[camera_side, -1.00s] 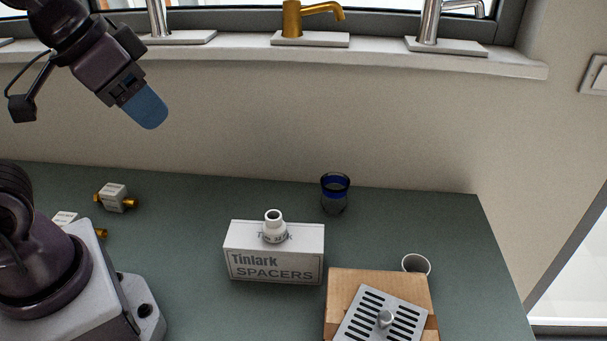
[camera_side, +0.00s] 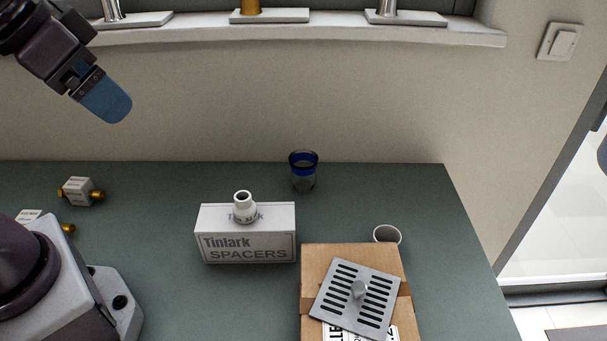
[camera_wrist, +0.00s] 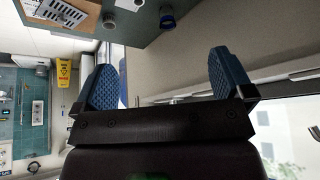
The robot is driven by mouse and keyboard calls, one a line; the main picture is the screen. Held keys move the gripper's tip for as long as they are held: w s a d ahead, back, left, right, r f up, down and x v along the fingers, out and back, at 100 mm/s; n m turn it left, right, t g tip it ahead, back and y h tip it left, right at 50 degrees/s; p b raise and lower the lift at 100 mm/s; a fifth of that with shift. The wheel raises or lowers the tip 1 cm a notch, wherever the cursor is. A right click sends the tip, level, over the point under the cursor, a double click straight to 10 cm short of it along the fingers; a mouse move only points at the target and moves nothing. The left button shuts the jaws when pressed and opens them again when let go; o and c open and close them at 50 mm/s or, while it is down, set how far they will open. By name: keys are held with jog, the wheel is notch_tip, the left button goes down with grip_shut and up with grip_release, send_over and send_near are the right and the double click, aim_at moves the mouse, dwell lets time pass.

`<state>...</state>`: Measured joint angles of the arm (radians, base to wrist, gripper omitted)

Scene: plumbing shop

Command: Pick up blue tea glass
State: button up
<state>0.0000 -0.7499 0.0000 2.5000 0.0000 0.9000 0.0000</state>
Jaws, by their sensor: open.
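The blue tea glass (camera_side: 303,172) stands upright near the back edge of the green table, with a dark blue band around its top and a clearer lower part. It also shows small at the top of the wrist view (camera_wrist: 167,18). My gripper (camera_side: 108,100) is up in the air at the upper left of the side view, well away from the glass and above table height. In the wrist view its two blue textured fingers (camera_wrist: 163,80) are wide apart with nothing between them.
A white Tinlark spacers box (camera_side: 247,234) with a white fitting (camera_side: 244,208) on top stands left of the glass. A cardboard box (camera_side: 314,265) bears a metal grate (camera_side: 357,297). A white cup (camera_side: 387,234) stands behind it. Brass-ended valves (camera_side: 80,191) lie at left.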

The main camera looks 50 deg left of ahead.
aim_at(312, 157)
jog(key=shift+w, duration=0.1)
jog(key=w+f+t, duration=0.2)
jog(key=w+f, duration=0.3)
jog(key=w, duration=0.6)
jog(key=w+f+t, duration=0.2)
jog(key=w+f, duration=0.3)
jog(key=w, duration=0.6)
jog(key=w+f+t, duration=0.2)
jog(key=w+f, duration=0.1)
jog(key=f, duration=0.5)
jog(key=w+f+t, duration=0.2)
jog(key=f, duration=0.6)
jog(key=shift+x, duration=3.85)
jog(key=shift+f, duration=0.1)
jog(key=c, duration=1)
